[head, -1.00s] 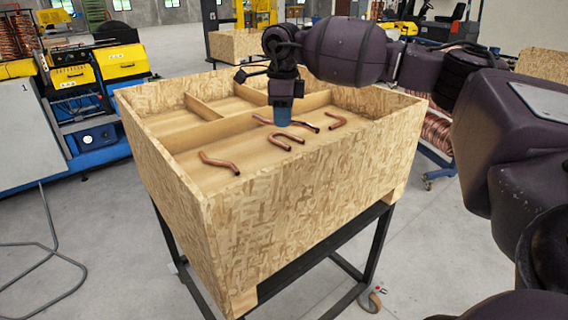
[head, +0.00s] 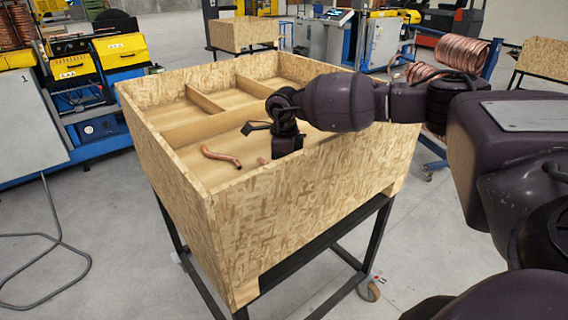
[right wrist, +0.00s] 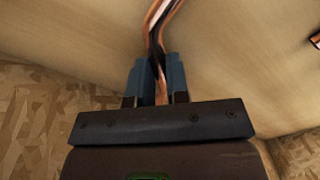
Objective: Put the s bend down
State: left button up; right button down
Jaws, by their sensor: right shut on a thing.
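My right gripper (right wrist: 157,65) has its blue fingers shut on a bent copper tube, the s bend (right wrist: 160,85), in the right wrist view. The tube runs away from the fingers close to the pale box floor. I cannot tell whether it touches the floor, or whether every copper strand there is one piece. In the head view the gripper is low inside the wooden box (head: 255,215), near its front wall, with its fingertips hidden. Another bent copper tube (head: 221,157) lies on the box floor to its left. My left gripper is not in view.
Thin wooden dividers (head: 205,101) split the back of the box into compartments. A short bit of copper (head: 262,161) shows left of my gripper. Another copper end (right wrist: 316,40) shows at the right wrist view's edge. Bare floor lies around the left tube.

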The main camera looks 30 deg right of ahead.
jog(key=shift+f, duration=0.4)
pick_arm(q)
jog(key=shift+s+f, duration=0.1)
pick_arm(e)
jog(key=shift+f, duration=0.15)
jog(key=c, duration=1.1)
grip_release()
jog(key=shift+r, duration=0.25)
pick_arm(q)
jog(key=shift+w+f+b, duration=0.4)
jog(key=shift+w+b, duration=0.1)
jog(key=shift+b, duration=0.75)
pick_arm(e)
notch_tip(320, 180, up, 12)
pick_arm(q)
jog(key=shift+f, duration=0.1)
pick_arm(e)
jog(key=shift+f, duration=0.1)
